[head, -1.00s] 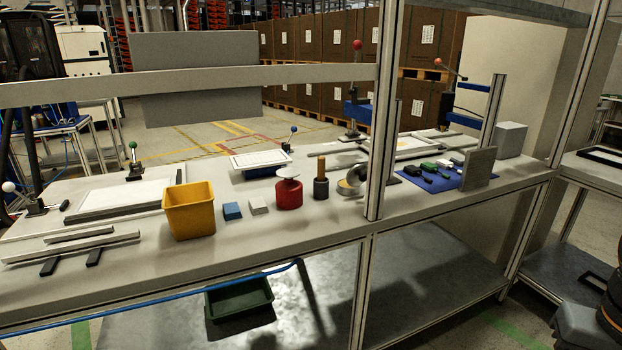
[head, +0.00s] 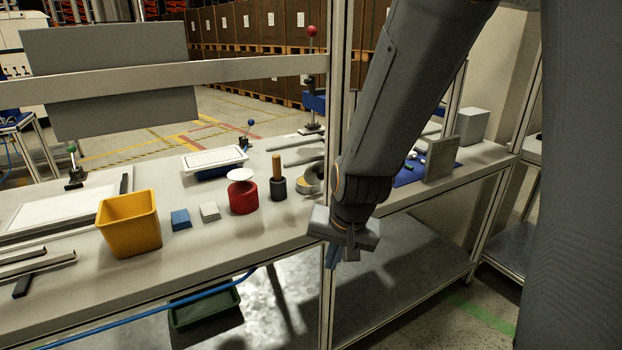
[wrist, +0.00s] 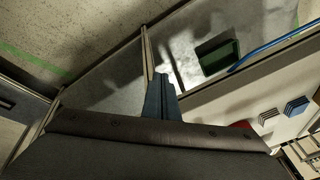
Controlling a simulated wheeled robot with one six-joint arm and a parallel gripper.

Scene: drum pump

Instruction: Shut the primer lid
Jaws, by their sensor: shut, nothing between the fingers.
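A red pot (head: 243,199) with a pale round top (head: 240,175) stands on the bench in the head view. The top sits raised above the pot's body. Part of the red pot also shows in the wrist view (wrist: 240,125), mostly hidden by my wrist. To its right are a dark cup with a wooden handle (head: 278,174) and a round silvery tin (head: 309,182), partly hidden by the post. I cannot tell for certain which lid is the primer's. My gripper (head: 333,258) is shut and empty, pointing down by the bench's front edge. Its fingers (wrist: 160,88) show in the wrist view.
An upright post (head: 338,100) stands close beside my gripper. A yellow bin (head: 130,225), a blue block (head: 180,219) and a grey block (head: 209,211) stand left of the red pot. A grey panel (head: 440,160) stands right. A green tray (head: 204,305) is below.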

